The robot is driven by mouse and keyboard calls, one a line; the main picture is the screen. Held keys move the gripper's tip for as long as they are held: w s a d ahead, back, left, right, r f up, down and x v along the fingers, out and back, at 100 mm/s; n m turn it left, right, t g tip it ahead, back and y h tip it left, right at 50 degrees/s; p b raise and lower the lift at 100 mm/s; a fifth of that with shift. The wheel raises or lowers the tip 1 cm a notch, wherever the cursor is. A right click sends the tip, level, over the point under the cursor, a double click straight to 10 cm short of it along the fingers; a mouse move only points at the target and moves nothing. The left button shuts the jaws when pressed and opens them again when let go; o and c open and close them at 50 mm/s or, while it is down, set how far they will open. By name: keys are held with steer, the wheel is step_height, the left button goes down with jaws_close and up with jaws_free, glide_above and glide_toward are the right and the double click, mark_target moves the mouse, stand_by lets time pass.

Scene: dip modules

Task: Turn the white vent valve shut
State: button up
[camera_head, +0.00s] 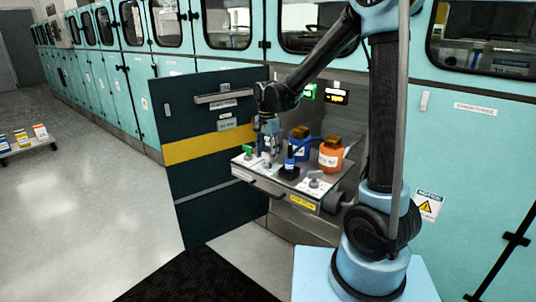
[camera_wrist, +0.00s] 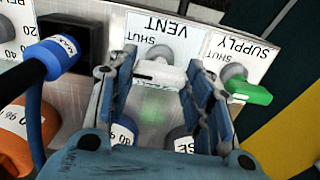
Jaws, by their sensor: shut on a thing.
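The white vent valve (camera_wrist: 158,75) sits under the label reading VENT, with a SHUT mark beside its grey knob. My gripper (camera_wrist: 160,88) has its blue fingers on both sides of the white handle and is shut on it. The handle's ends are partly hidden by the fingers. In the head view my gripper (camera_head: 267,138) points down at the drawer's top panel, and the white handle is too small to make out clearly there.
The green supply valve (camera_wrist: 250,92) is close beside the right finger. A black block with a blue-collared plug and cable (camera_wrist: 60,52) is at the left. Blue (camera_head: 300,140) and orange (camera_head: 331,153) bottles stand behind. An open dark door (camera_head: 210,180) is at the left.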

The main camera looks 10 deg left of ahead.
mark_target(267, 153)
stand_by(0.3)
steer(key=o, duration=1)
steer(key=shift+o, duration=0.2)
step_height(267, 153, up, 12)
